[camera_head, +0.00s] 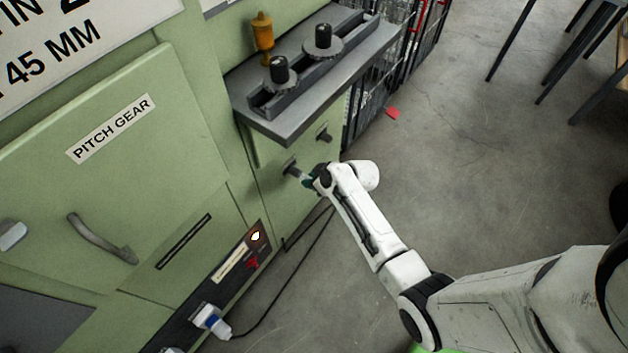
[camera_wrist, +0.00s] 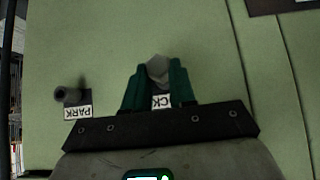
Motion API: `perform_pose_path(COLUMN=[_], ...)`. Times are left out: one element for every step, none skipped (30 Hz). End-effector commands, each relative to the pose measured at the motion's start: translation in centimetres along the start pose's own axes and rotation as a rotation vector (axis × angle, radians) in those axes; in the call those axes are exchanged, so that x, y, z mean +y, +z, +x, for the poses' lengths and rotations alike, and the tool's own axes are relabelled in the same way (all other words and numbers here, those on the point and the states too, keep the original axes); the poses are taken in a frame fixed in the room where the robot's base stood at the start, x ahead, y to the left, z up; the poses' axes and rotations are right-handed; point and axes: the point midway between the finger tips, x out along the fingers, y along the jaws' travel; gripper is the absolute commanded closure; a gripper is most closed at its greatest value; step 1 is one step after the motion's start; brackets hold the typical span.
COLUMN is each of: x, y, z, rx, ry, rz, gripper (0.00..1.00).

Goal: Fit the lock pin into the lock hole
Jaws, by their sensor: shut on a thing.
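My gripper (camera_wrist: 159,85) has green fingers closed on a grey, blunt-ended pin (camera_wrist: 157,67) in front of the green cabinet face. A white label ending in "CK" (camera_wrist: 161,101) shows between the fingers, upside down. The lock hole itself is hidden, and I cannot tell whether the pin is inside it. In the head view my gripper (camera_head: 309,180) is at the cabinet front below the shelf, next to a dark stub (camera_head: 292,168). A second dark stub (camera_head: 325,135) sits up and right; in the wrist view a dark round stub (camera_wrist: 66,95) stands beside the "PARK" label (camera_wrist: 77,111).
Open floor (camera_head: 470,170) lies to the right.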

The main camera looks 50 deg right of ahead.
Motion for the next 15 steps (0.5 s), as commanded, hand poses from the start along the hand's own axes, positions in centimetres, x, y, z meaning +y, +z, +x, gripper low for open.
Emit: perform_pose_path(x=[0.00,0.00,0.00,0.01,0.01,0.01,0.02,0.02,0.02,0.02,0.02,0.02,0.01,0.01,0.01], y=[-0.12,-0.18,-0.26,-0.32,-0.37,-0.44,-0.50,-0.55,-0.61,-0.66,-0.65,-0.64,-0.64,-0.63,-0.62], z=[0.12,0.17,0.23,0.27,0.32,0.38,0.42,0.46,0.52,0.56,0.53,0.51,0.51,0.51,0.51], rx=[0.001,0.001,0.001,0.001,0.001,0.001,0.001,0.001,0.001,0.001,0.001,0.001,0.001,0.001,0.000], ry=[0.000,0.000,0.000,0.000,0.000,0.000,0.000,0.001,0.001,0.001,0.001,0.001,0.001,0.001,0.001], rz=[-0.001,-0.001,0.000,0.000,0.000,0.000,0.000,0.000,0.000,0.000,0.000,0.000,0.000,0.000,0.000], gripper=[1.00,1.00,1.00,1.00,1.00,1.00,1.00,1.00,1.00,1.00,0.73,0.69,0.67,0.64,0.60])
